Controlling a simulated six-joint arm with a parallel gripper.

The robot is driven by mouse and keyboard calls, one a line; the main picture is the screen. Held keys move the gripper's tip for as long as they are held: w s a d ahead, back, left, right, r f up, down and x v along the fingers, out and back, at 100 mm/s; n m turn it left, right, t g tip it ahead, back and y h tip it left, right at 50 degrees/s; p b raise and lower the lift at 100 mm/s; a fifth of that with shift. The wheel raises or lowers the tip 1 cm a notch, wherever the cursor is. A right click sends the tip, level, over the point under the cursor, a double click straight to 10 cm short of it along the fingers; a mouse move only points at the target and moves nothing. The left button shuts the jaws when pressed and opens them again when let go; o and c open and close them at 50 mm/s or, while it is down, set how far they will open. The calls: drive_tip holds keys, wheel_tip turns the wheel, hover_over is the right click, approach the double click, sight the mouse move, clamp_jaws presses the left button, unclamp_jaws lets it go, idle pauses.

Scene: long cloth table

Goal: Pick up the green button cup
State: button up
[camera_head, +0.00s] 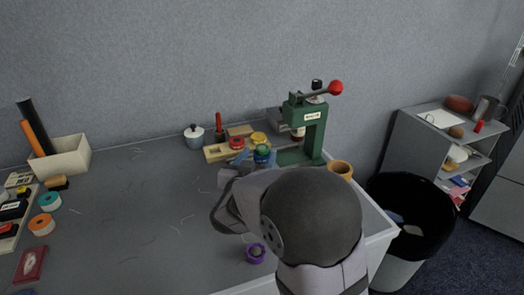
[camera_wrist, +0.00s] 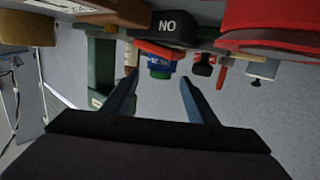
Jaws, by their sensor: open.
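The green button cup (camera_head: 262,153) has a green top and a blue band in the head view. It stands at the front of the wooden rack, beside the green press. In the wrist view a green and blue cup (camera_wrist: 160,68) shows beyond the fingertips, roughly centred in the gap between them. My gripper (camera_wrist: 159,79) is open and empty, with its two blue fingers apart. In the head view my gripper (camera_head: 257,158) is close to the cup, and my wrist hides part of the area in front. Contact with the cup cannot be told.
A red cup (camera_head: 236,143) and a yellow cup (camera_head: 258,138) stand close by on the wooden rack (camera_head: 215,153). The green press (camera_head: 313,130) rises just right. A tan ring (camera_head: 341,169) and a purple spool (camera_head: 256,253) are near my arm. The table's middle left is mostly clear.

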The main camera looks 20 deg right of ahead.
sight(262, 148)
drive_tip(key=shift+r+x, duration=0.15)
drive_tip(key=shift+x, duration=1.15)
drive_tip(key=shift+r+x, duration=0.1)
drive_tip(key=shift+x, duration=1.15)
clamp_jaws()
